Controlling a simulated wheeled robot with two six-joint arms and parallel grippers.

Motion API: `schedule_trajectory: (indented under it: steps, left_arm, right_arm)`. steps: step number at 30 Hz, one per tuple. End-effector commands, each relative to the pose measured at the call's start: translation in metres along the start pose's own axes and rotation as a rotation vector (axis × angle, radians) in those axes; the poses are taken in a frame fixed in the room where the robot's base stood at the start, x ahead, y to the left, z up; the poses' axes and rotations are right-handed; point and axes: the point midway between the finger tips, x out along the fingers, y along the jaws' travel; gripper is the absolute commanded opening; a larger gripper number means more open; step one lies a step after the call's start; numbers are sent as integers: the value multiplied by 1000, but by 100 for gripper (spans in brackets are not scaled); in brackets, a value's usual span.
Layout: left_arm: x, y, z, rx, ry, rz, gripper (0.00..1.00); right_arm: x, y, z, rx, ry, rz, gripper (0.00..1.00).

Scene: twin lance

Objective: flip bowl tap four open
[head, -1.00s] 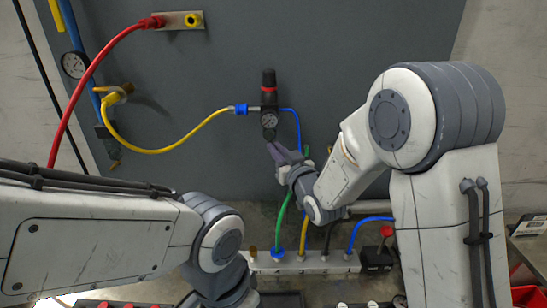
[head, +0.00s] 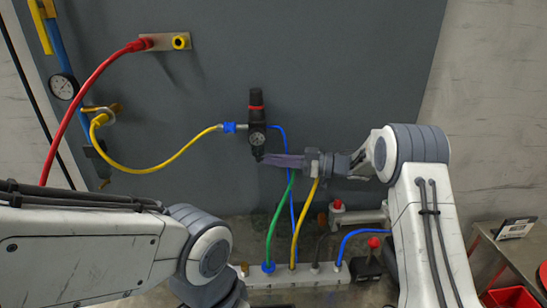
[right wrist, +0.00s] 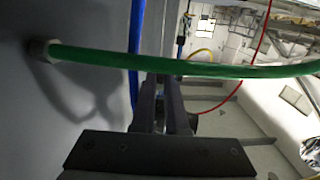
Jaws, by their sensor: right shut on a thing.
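In the right wrist view the fingers (right wrist: 160,88) are close together behind a green hose. My left arm shows at the lower left, but its gripper is out of view.
A green hose (head: 278,215) passes the right fingers. A blue hose (head: 284,140) and a yellow hose (head: 175,160) join the regulator's sides. A white manifold (head: 300,275) stands below. A red hose (head: 85,95) hangs at left.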

Motion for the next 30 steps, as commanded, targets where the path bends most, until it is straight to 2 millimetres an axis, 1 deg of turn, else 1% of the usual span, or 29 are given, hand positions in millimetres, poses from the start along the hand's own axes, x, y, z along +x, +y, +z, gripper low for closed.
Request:
schedule_trajectory:
  steps: [6, 15, 30]
  left_arm:
    - [-5, 0, 0, 0, 0, 0, 50]
    - [-7, 0, 0, 0, 0, 0, 50]
    - [-8, 1, 0, 0, 0, 0, 50]
  right_arm:
    - [1, 7, -1, -4, 3, -125, 0]
    - [2, 11, -1, -4, 3, -229, 0]
    - [4, 12, -3, -5, 6, -266, 0]
